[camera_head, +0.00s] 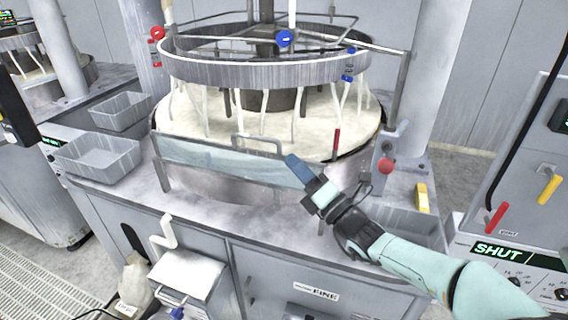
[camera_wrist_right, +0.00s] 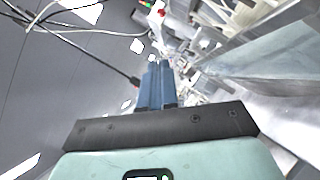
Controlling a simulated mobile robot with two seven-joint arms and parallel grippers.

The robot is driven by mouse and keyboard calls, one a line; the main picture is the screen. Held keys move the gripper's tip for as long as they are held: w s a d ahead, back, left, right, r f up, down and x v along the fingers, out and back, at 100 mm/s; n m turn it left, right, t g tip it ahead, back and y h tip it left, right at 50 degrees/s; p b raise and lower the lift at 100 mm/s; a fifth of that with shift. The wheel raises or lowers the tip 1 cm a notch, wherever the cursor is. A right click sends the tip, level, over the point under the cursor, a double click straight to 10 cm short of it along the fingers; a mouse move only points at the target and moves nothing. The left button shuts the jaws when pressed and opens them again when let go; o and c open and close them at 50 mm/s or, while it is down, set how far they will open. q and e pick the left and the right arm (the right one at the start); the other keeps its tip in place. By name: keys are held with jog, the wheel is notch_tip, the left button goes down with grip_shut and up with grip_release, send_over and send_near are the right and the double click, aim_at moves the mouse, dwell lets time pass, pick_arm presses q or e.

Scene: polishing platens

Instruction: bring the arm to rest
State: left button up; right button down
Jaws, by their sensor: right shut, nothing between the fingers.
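My right gripper (camera_head: 297,163) reaches in from the lower right in the head view. Its blue fingers are shut with nothing between them, in front of the polishing machine's clear guard (camera_head: 230,163). I cannot tell whether the fingertips touch the guard. In the right wrist view the closed blue fingers (camera_wrist_right: 158,85) point away from the camera, with the pale guard to their right. My left gripper is not in view.
The round platen (camera_head: 230,120) sits under a metal ring (camera_head: 260,72) with several hanging tubes. Two grey trays (camera_head: 120,110) stand at the left. A red knob (camera_head: 386,166) and a yellow handle (camera_head: 422,197) are right of the gripper. A control panel (camera_head: 510,262) reads SHUT.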

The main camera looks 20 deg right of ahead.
jog(key=s+d, duration=0.2)
jog(key=s, duration=0.2)
jog(key=s+a+f+n+g+h, duration=0.15)
jog(key=f+n+g, duration=0.25)
jog(key=f, duration=0.8)
jog(key=s+a+f+n+g, duration=0.25)
jog(key=f+n+g, duration=0.2)
jog(key=f, duration=0.65)
jog(key=s+a+f+n+g, duration=0.1)
jog(key=a+f+n+g, duration=0.2)
jog(key=f, duration=0.9)
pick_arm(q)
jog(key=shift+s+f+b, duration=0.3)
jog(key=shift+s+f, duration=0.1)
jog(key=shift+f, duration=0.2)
pick_arm(e)
jog(key=s+f+n+g+h, duration=0.4)
jog(key=s+f+n+g, duration=0.5)
jog(key=s+f+n, duration=1.6)
notch_tip(320, 180, down, 3)
jog(key=shift+s+a+f+n+h, duration=0.15)
jog(key=shift+s+a+n+h, duration=0.15)
jog(key=shift+n, duration=0.35)
